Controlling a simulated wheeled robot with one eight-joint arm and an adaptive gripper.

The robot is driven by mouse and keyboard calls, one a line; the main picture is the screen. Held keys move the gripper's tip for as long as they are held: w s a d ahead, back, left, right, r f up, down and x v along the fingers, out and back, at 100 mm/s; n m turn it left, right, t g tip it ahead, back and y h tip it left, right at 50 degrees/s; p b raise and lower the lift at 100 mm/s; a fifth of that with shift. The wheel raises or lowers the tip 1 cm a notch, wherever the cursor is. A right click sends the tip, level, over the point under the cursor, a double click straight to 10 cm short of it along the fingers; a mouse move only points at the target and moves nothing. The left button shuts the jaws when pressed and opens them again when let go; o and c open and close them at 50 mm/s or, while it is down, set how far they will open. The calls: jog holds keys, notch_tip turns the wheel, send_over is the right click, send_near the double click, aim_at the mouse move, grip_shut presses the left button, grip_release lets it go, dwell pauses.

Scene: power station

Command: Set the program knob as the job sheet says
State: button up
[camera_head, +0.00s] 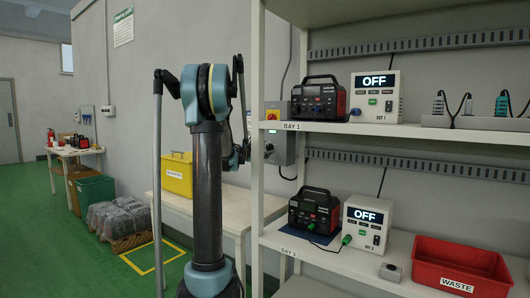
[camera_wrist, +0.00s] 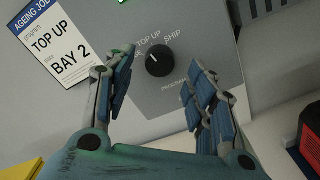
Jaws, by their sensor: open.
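In the wrist view, the black round program knob (camera_wrist: 160,60) sits on a grey panel (camera_wrist: 185,22), with the labels TOP UP and SHIP above it and another label partly hidden at its left. Its short white mark appears to point up and left; the exact setting is hard to tell. The job sheet (camera_wrist: 62,44), tilted at upper left, reads TOP UP and BAY 2. My gripper (camera_wrist: 158,88) is open, its fingers on the left and right below the knob, apparently not touching it.
A shelf rack (camera_head: 256,180) stands right of my arm, its front post close by. It holds power units, chargers reading OFF (camera_head: 377,80) and a red WASTE bin (camera_head: 462,262). A yellow bin (camera_head: 178,178) stands on the table behind my arm. Green floor is open at left.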

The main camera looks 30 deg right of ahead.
jog(key=shift+x, duration=1.3)
jog(key=c, duration=1.1)
jog(key=shift+o, duration=0.2)
jog(key=shift+m, duration=1)
jog(key=o, duration=1.1)
jog(key=shift+c, duration=0.2)
jog(key=shift+a, duration=0.15)
jog(key=v, duration=1.1)
jog(key=shift+s+a, duration=0.15)
jog(key=shift+a, duration=0.2)
